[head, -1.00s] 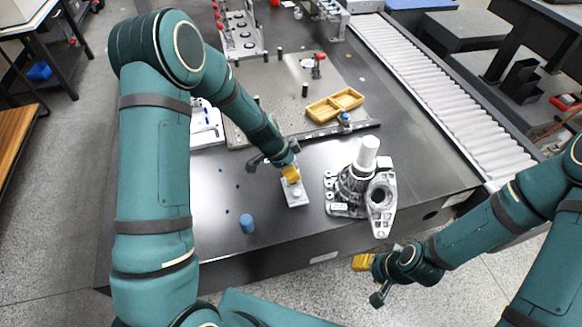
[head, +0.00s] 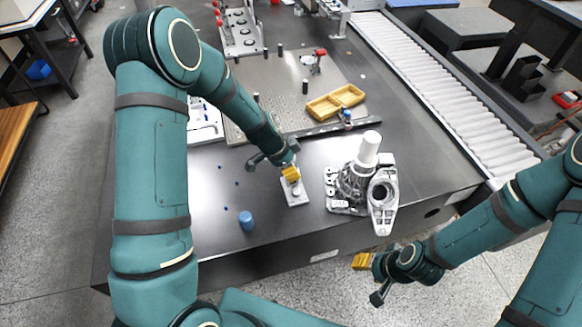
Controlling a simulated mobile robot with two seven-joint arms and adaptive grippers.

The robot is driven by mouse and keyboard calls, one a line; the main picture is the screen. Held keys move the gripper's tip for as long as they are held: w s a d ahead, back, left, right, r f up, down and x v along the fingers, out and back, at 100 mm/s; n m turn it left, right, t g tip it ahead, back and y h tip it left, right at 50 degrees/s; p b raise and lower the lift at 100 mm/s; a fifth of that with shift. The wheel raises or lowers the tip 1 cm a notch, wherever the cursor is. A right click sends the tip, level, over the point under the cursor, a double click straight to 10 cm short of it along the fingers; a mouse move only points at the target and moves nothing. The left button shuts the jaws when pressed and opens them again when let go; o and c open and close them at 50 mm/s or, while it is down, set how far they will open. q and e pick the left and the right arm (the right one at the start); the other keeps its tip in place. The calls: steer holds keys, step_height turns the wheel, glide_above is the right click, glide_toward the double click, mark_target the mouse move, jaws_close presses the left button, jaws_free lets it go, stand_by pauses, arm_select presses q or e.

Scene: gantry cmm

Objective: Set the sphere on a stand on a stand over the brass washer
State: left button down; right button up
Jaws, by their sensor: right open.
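My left gripper (head: 291,174), with yellow fingertips, points down at the far end of a small light grey plate (head: 296,199) near the table's front. I cannot tell whether it is open or holds something, as the fingers hide the spot between them. A small blue rounded piece on a stand (head: 347,115), which may be the sphere on a stand, is by the front of the yellow tray. I cannot make out the brass washer. My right gripper (head: 362,261) is open, out past the table's front edge and apart from everything.
A grey metal casting with a white cylinder (head: 370,150) stands right of the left gripper. A blue cylinder (head: 246,221) stands at the front left. A yellow divided tray (head: 325,108) and a dark rail (head: 325,130) lie behind. A roller conveyor (head: 440,95) runs along the right.

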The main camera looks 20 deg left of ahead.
arm_select(q)
steer(key=shift+f+b, duration=0.2)
steer(key=shift+b, duration=0.1)
stand_by(0.6)
steer(key=c, duration=0.5)
jaws_free()
steer(key=v, duration=1.2)
steer(key=shift+s+a+f, duration=0.1)
